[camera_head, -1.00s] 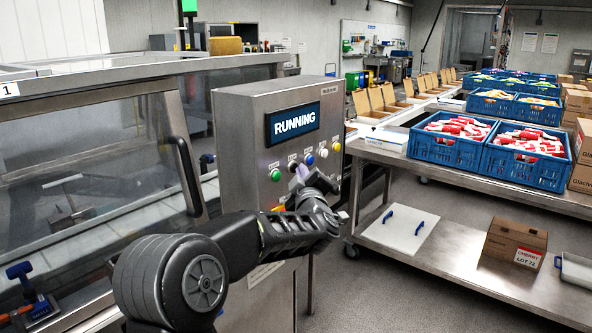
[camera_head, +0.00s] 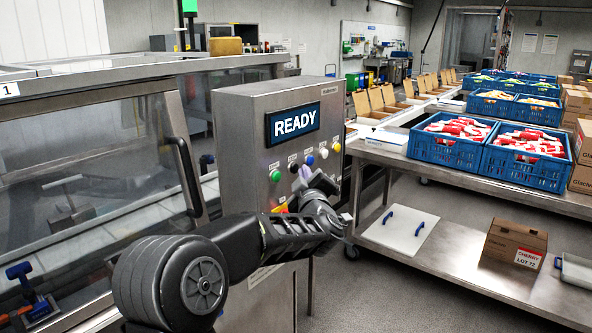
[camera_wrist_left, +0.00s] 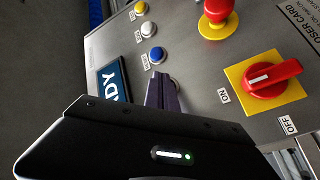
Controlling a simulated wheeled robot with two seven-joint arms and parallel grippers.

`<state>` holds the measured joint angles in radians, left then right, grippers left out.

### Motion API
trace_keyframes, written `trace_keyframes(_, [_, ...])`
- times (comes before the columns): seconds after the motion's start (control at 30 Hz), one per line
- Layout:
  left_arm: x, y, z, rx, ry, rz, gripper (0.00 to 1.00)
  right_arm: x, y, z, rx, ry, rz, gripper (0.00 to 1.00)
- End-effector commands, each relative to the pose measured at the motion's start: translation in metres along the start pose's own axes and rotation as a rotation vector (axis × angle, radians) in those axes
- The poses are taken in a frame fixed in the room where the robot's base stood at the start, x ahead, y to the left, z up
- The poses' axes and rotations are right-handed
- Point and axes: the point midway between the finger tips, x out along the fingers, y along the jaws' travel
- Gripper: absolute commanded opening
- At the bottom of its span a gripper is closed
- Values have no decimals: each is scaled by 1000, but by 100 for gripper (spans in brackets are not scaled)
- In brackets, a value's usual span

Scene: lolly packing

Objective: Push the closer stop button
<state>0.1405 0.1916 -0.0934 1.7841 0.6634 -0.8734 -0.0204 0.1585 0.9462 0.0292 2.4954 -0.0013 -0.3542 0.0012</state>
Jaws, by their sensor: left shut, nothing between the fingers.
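The control box (camera_head: 240,120) stands left of centre with a row of buttons under its screen (camera_head: 292,124), which reads READY. A dark button (camera_head: 293,168) sits between the green button (camera_head: 275,176) and the blue button (camera_head: 309,160); its label is too small to read. My left gripper (camera_head: 300,177) is shut and empty, its tips just below the dark button. In the left wrist view the gripper (camera_wrist_left: 160,84) points at the panel beside the blue button (camera_wrist_left: 156,54) and hides part of the row. I cannot tell whether the tips touch anything.
In the wrist view, a red mushroom button (camera_wrist_left: 217,13) and a red rotary switch (camera_wrist_left: 271,78) sit on yellow plates near the gripper. A glass-fronted machine (camera_head: 90,160) stands left. A steel table (camera_head: 400,158) with blue crates (camera_head: 445,148) stands right.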

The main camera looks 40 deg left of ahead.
Motion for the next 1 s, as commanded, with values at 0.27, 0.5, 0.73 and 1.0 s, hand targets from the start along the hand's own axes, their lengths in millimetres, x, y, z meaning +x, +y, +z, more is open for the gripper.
trace_keyframes(0.27, [-4, 2, 2, 0, 0, 0, 0, 0, 0, 0, 0, 0, 0, 36])
trace_keyframes(0.5, [-5, 4, 3, 0, -1, 0, 0, 0, 0, 0, 0, 0, 0, 36])
trace_keyframes(0.73, [-16, 13, 12, 0, -2, 2, 0, 0, 0, 0, 0, 0, 0, 36])
trace_keyframes(1.0, [-34, 25, 25, 0, -1, 1, 0, -1, 0, 0, 0, 0, 0, 36])
